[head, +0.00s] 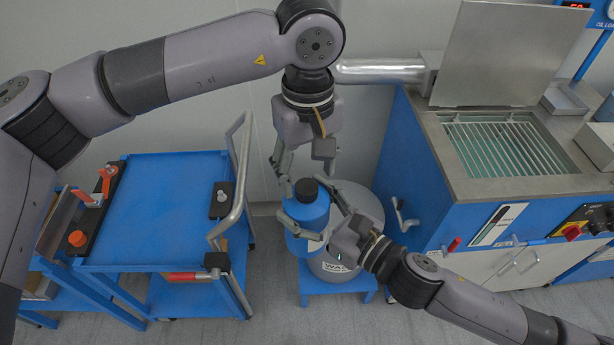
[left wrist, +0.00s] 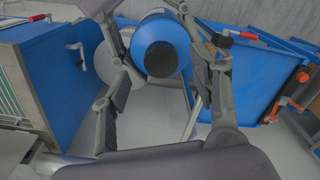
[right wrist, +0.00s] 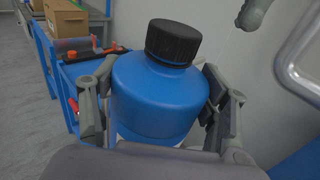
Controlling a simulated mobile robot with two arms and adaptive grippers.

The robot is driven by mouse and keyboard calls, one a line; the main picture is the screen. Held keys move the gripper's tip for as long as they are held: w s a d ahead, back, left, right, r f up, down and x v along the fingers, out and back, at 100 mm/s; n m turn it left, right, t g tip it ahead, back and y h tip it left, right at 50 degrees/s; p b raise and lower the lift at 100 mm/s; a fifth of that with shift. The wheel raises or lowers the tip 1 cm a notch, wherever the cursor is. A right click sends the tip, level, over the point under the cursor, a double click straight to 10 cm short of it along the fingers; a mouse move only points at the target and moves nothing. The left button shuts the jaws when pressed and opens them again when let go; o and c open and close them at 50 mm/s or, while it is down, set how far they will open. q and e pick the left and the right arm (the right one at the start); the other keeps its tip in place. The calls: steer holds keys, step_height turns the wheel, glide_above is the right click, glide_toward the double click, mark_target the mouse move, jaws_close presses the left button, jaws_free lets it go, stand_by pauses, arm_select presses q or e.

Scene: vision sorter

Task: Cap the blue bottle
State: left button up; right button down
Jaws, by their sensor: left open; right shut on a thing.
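The blue bottle (head: 308,212) is held upright by my right gripper (head: 318,232), whose fingers close on its two sides. A black cap (head: 306,190) sits on the bottle's neck. In the right wrist view the bottle (right wrist: 160,98) and the black cap (right wrist: 172,42) show clearly, the cap looking level on the neck. My left gripper (head: 305,168) is open above the bottle, fingers pointing down and apart from the cap. In the left wrist view the cap (left wrist: 160,58) lies between the open fingers, which hold nothing.
A grey drum (head: 360,203) marked with a label stands behind the bottle on a blue stand (head: 340,287). A blue cart (head: 165,205) with a metal handle (head: 240,185) is at left. A blue machine (head: 425,165) with a raised lid (head: 500,50) is at right.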

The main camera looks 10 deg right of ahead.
arm_select(q)
step_height(320, 180, up, 9)
steer(key=shift+r, duration=0.15)
stand_by(0.6)
